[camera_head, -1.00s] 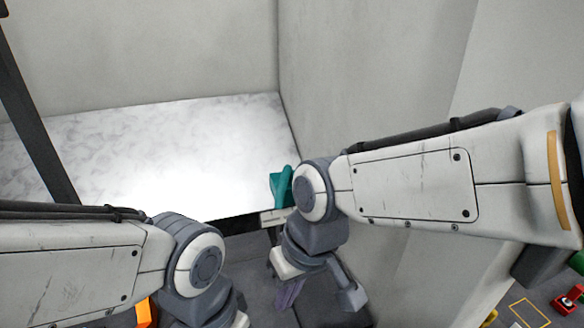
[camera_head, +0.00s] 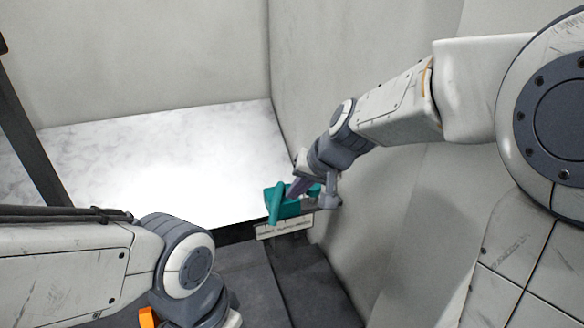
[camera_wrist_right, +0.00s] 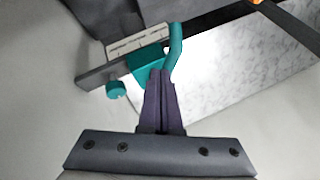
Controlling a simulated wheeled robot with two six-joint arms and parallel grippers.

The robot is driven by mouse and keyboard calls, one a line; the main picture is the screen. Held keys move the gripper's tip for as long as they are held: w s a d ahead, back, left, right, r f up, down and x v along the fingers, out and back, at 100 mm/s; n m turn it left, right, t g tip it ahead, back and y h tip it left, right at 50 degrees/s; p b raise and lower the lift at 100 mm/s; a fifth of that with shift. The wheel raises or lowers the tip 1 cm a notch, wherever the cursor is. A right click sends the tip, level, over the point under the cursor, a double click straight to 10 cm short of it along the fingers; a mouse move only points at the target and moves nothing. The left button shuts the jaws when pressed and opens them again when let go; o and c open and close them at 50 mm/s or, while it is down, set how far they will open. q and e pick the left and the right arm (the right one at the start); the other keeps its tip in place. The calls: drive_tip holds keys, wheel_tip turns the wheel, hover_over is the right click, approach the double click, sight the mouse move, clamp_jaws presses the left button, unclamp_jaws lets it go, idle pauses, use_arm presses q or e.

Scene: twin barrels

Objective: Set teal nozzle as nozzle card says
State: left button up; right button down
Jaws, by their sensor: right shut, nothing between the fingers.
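The teal nozzle (camera_head: 283,206) sits at the right front corner of the pale marbled table (camera_head: 150,160). In the right wrist view it shows as a teal block (camera_wrist_right: 147,60) with a curved spout (camera_wrist_right: 176,45) and a round knob (camera_wrist_right: 116,90). A white card (camera_head: 285,228) with small unreadable print is on the edge beside the nozzle; it also shows in the right wrist view (camera_wrist_right: 137,46). My right gripper (camera_wrist_right: 161,73) is shut and empty, its purple fingertips at the teal block; whether they touch cannot be told. My left gripper's fingers are out of view.
A pale wall (camera_head: 340,110) stands close on the right of the nozzle. A dark post (camera_head: 35,140) rises at the left. Dark grey floor (camera_head: 290,280) lies below the table's front edge. A small orange piece (camera_head: 148,317) shows at the bottom by my left arm.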

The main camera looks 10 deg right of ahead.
sight(275, 202)
drive_tip(key=x, duration=0.3)
drive_tip(key=shift+f, duration=0.15)
drive_tip(key=shift+a, duration=0.15)
drive_tip(key=shift+w+a, duration=0.1)
drive_tip(key=shift+a, duration=1.1)
